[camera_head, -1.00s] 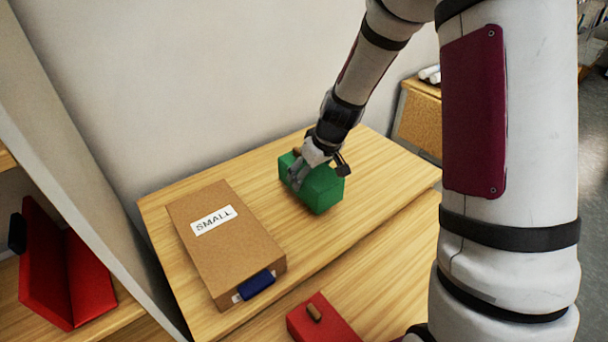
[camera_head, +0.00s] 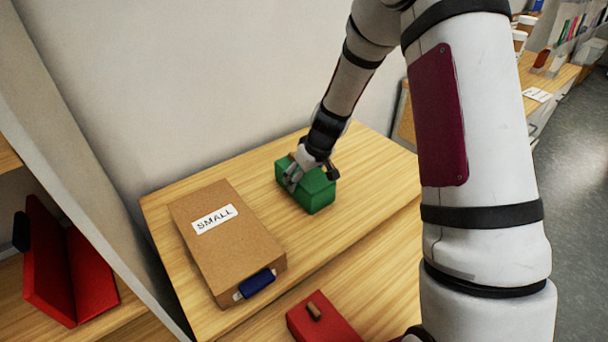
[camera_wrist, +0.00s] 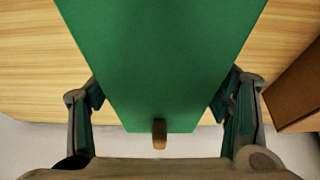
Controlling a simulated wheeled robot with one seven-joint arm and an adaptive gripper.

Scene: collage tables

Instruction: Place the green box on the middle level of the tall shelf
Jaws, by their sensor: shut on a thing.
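The green box (camera_head: 318,194) is on or just above the wooden table (camera_head: 370,160), right of the cardboard box; I cannot tell whether it touches the top. My gripper (camera_head: 308,172) reaches down over it from behind and is shut on it. In the wrist view the green box (camera_wrist: 160,60) fills the space between the two fingers (camera_wrist: 160,112), with a small brown handle at its near end. A tall unit with wooden levels (camera_head: 75,150) stands at the left edge; I cannot tell which level shows.
A cardboard box (camera_head: 225,245) labelled SMALL with a blue handle lies left of the green box. A red box (camera_head: 322,322) with a brown handle is at the front. Red items (camera_head: 65,265) sit in the left unit. A white wall (camera_head: 200,80) is close behind.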

